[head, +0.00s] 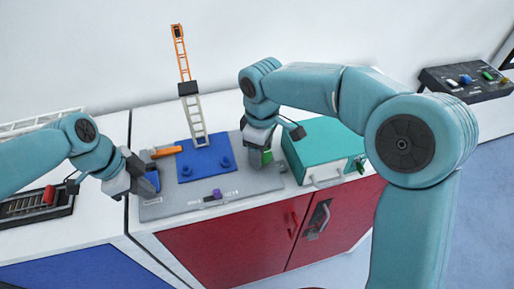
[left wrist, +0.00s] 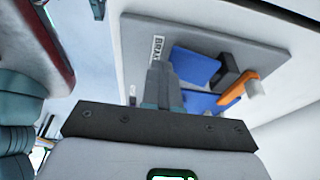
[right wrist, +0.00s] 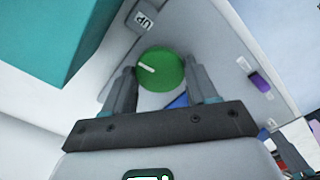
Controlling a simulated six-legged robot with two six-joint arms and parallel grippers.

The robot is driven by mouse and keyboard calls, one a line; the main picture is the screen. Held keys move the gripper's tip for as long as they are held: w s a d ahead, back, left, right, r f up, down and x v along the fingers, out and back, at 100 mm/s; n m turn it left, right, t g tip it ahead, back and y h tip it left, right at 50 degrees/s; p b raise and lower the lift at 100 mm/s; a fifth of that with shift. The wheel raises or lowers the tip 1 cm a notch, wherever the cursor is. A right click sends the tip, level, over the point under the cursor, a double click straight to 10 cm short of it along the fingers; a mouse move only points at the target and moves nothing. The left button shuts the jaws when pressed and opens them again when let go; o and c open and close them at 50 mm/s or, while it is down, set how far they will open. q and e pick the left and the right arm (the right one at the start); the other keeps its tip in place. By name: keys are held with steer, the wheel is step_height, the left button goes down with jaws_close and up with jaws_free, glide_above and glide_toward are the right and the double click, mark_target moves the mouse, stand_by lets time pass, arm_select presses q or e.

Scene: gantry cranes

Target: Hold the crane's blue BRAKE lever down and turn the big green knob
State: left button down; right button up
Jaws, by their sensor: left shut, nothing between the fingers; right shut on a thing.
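The blue BRAKE lever (head: 153,180) is at the left end of the grey crane panel (head: 235,187). It also shows in the left wrist view (left wrist: 194,65), beside its BRAKE label (left wrist: 157,50). My left gripper (head: 146,191) is shut and empty, its fingertips at the lever's near side; I cannot tell whether they touch it. The green knob (head: 267,156) is at the panel's right end, partly hidden by my right gripper (head: 258,152). In the right wrist view the round green knob (right wrist: 160,72), with a white mark, sits between the fingers, which are shut on it.
A small crane tower (head: 194,115) stands on a blue plate. An orange handle (head: 166,152) and a purple slider (head: 216,194) are on the panel. A teal box (head: 323,145) stands close to the right. A tray with a red piece (head: 49,195) lies left.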

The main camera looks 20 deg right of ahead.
steer(key=m, duration=0.7)
steer(key=shift+r, duration=0.1)
stand_by(0.6)
steer(key=o, duration=1.1)
steer(key=shift+c, duration=0.2)
step_height(320, 180, up, 12)
arm_select(q)
steer(key=shift+r, duration=0.85)
